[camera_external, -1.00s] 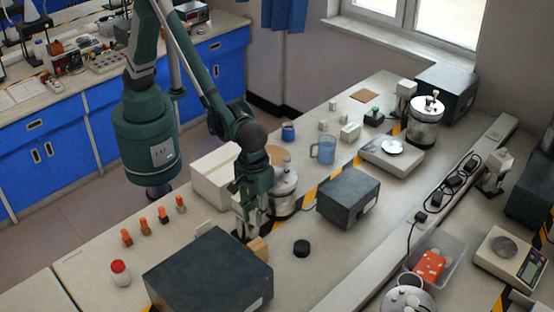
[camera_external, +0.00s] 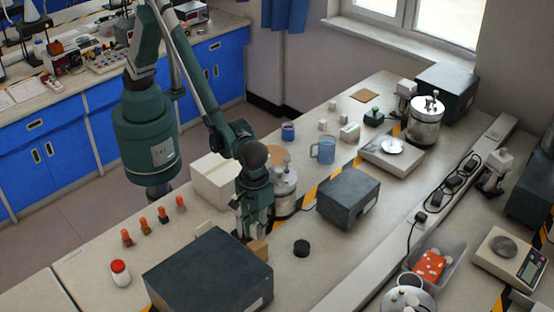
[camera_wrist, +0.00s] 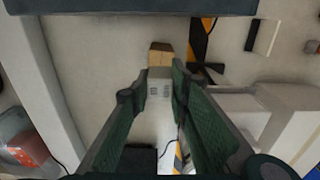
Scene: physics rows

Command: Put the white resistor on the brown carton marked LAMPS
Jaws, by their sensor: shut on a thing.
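My gripper (camera_external: 243,234) points down near the front of the bench, behind the dark box. In the wrist view my gripper (camera_wrist: 153,88) is shut on a white block with small grey marks, the white resistor (camera_wrist: 158,88). The brown carton (camera_wrist: 160,56) shows just beyond the resistor; it also shows in the external view (camera_external: 258,251), beside my fingertips. In the wrist view the resistor overlaps the carton's edge; I cannot tell whether they touch. The resistor is mostly hidden by my fingers in the external view. The LAMPS marking is not readable.
A large dark box (camera_external: 208,275) stands close in front of my gripper. A metal pot (camera_external: 284,185) and a white box (camera_external: 216,181) stand behind it.

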